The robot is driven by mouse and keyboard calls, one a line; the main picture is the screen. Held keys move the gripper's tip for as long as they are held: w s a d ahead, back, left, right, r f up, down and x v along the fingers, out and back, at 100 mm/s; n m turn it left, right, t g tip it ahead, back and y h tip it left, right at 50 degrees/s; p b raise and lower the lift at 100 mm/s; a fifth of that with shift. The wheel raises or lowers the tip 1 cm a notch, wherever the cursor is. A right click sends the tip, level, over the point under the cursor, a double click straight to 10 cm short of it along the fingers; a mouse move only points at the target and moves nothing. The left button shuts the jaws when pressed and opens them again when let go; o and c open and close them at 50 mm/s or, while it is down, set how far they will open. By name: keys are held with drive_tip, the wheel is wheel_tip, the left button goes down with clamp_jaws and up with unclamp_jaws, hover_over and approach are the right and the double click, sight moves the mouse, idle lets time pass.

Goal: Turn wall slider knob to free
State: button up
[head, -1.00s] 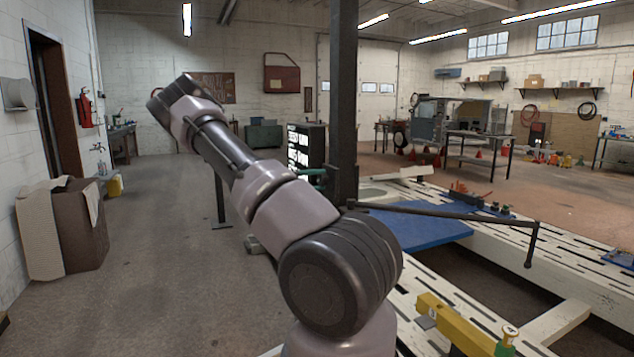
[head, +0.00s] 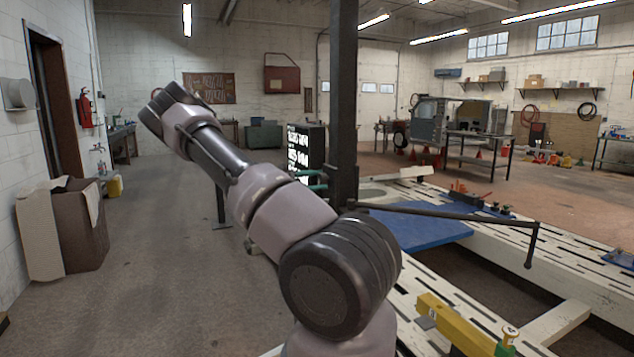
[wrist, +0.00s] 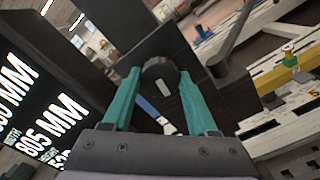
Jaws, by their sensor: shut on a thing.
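The slider knob (wrist: 158,72) is a dark round knob with a pale mark on it, on a dark block in the wrist view. My gripper (wrist: 160,82) has teal fingers, one on each side of the knob, and is shut on it. The pale mark stands tilted a little off vertical in the picture. In the head view my gripper (head: 318,180) shows only as a bit of teal beside the dark post (head: 343,90); my arm hides the rest. The knob cannot be seen there.
A black display panel (head: 298,150) with white text stands just left of the post; it is close on the left in the wrist view (wrist: 40,105). A thin dark rod (head: 440,212) reaches right from the post over the slotted white bench (head: 500,258). A blue plate (head: 425,230) lies there.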

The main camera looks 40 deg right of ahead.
drive_tip(key=shift+n, duration=0.9)
drive_tip(key=o, duration=1.4)
drive_tip(key=shift+a, duration=0.1)
drive_tip(key=v, duration=1)
drive_tip(key=shift+a, duration=0.35)
